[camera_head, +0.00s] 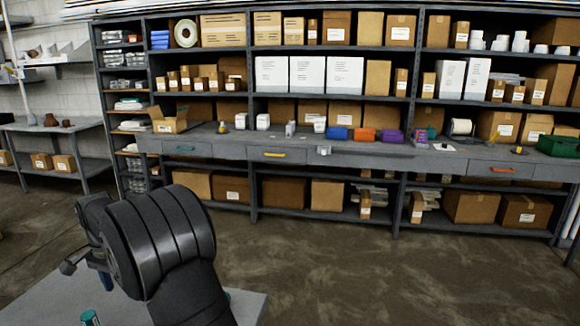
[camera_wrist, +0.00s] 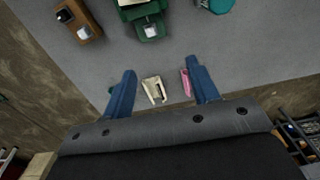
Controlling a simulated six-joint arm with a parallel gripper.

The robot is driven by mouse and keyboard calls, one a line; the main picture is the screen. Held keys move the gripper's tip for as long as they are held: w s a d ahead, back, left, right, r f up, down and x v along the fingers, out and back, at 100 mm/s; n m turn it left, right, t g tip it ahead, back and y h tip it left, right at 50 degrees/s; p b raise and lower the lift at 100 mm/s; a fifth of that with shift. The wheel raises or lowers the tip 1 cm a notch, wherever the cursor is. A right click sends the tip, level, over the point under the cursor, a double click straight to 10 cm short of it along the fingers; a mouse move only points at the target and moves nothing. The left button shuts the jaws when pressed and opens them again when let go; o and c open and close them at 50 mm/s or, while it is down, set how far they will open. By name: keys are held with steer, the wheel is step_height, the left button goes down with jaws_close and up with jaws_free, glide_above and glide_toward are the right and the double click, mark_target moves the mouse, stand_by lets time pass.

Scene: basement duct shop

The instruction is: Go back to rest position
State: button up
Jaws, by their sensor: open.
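My gripper (camera_wrist: 161,66) is open in the wrist view, its two blue fingers spread apart over a grey tabletop (camera_wrist: 240,65). Between the fingers, in the picture, a small cream-coloured item (camera_wrist: 153,90) shows, and a narrow pink item (camera_wrist: 186,83) shows right beside the right finger. I cannot tell whether either touches a finger; neither is gripped. In the head view my black arm hides most of the gripper; a bit of blue finger (camera_head: 106,281) shows below it, above the near grey table (camera_head: 245,302).
In the wrist view a brown item (camera_wrist: 80,20), a green item (camera_wrist: 148,27) and a teal item (camera_wrist: 217,5) lie farther along the tabletop. Tall loaded shelving (camera_head: 249,170) with a drawer bench stands across the back. The concrete floor (camera_head: 400,275) between is clear.

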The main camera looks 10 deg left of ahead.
steer(key=s, duration=0.4)
steer(key=s+d+f+m, duration=0.1)
steer(key=s, duration=0.3)
steer(key=s+m, duration=0.1)
steer(key=s, duration=0.4)
steer(key=shift+d+f, duration=0.3)
steer(key=shift+d, duration=0.1)
steer(key=shift+f, duration=0.5)
